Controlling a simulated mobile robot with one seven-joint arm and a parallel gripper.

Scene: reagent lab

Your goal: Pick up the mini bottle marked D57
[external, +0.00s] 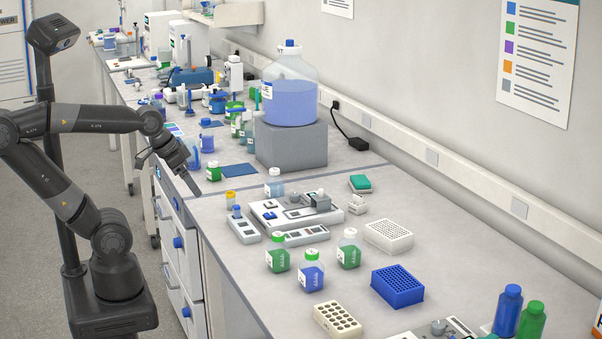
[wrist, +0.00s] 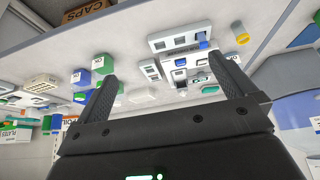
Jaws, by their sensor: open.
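Several small bottles stand on the bench, and I cannot read D57 on any label. In the external view, a green bottle (external: 278,260), a blue-purple bottle with a green cap (external: 312,277) and another green bottle (external: 349,255) stand grouped at the middle. My gripper (external: 194,187) is above the bench's front edge, left of the group, pointing down. In the wrist view my gripper (wrist: 168,78) is open, with nothing between its fingers.
A white instrument (external: 295,213) stands left of the white rack (external: 389,236). A blue rack (external: 397,286) and cream rack (external: 338,320) are nearer. A large carboy (external: 290,95) stands on a grey block (external: 291,147). Bare bench (external: 225,265) lies along the front edge.

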